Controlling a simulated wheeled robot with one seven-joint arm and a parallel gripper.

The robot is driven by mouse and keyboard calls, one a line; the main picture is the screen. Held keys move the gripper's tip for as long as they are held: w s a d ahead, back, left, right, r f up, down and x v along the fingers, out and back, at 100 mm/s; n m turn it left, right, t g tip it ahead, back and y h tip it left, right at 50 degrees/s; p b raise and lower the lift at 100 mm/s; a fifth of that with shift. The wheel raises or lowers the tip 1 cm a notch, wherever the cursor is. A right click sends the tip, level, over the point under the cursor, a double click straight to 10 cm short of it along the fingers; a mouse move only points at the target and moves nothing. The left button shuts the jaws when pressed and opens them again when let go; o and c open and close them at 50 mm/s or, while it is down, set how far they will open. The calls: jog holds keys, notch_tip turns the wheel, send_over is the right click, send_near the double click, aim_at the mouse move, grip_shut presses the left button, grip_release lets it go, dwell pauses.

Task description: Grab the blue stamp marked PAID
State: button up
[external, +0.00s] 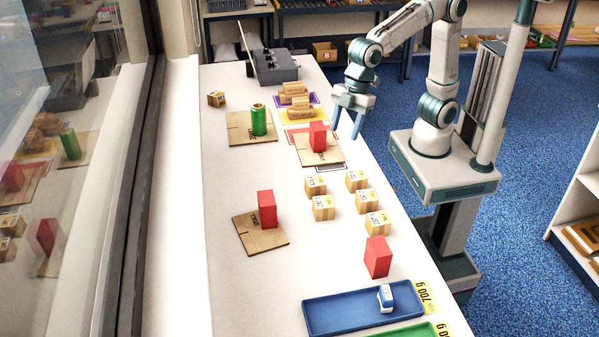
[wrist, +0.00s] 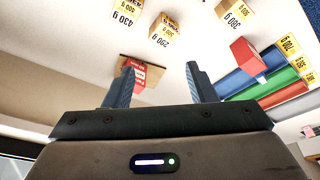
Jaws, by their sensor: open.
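A small blue-and-white object (external: 386,297), likely the stamp, sits in the blue tray (external: 330,318) at the near end of the table. In the wrist view it is a small pale shape (wrist: 261,78) on the blue tray (wrist: 230,84). I cannot read any PAID marking on it. My gripper (external: 346,132) is open and empty at the table's right edge, near the middle-far part, well away from the stamp. In the wrist view my gripper's fingers (wrist: 160,68) stand apart with nothing held between them.
A green tray (external: 405,332) lies beside the blue one. A green can (external: 259,120) stands farther back. The table's left side is mostly clear.

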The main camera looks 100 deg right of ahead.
jog(key=w+a+f+n+y, duration=0.1)
jog(key=w+a+n, duration=0.1)
jog(key=a, duration=0.5)
jog(key=w+a+f+n, duration=0.2)
jog(key=a, duration=0.6)
jog(key=n+g+y+b, duration=0.2)
jog(key=n, duration=0.3)
send_near(387, 291)
jog(key=x, duration=0.4)
jog(key=p+x, duration=0.1)
jog(key=x, duration=0.1)
jog(key=shift+w, duration=0.35)
jog(key=x, duration=0.1)
jog(key=p+x, duration=0.1)
jog(key=x, duration=0.1)
jog(key=s+x, duration=0.1)
jog(key=x, duration=0.1)
jog(key=shift+a+f, duration=0.15)
jog(key=shift+f, duration=0.1)
jog(key=shift+w+a+f, duration=0.15)
jog(key=shift+a+f, duration=0.05)
jog(key=shift+f, duration=0.3)
jog(key=c, duration=1.1)
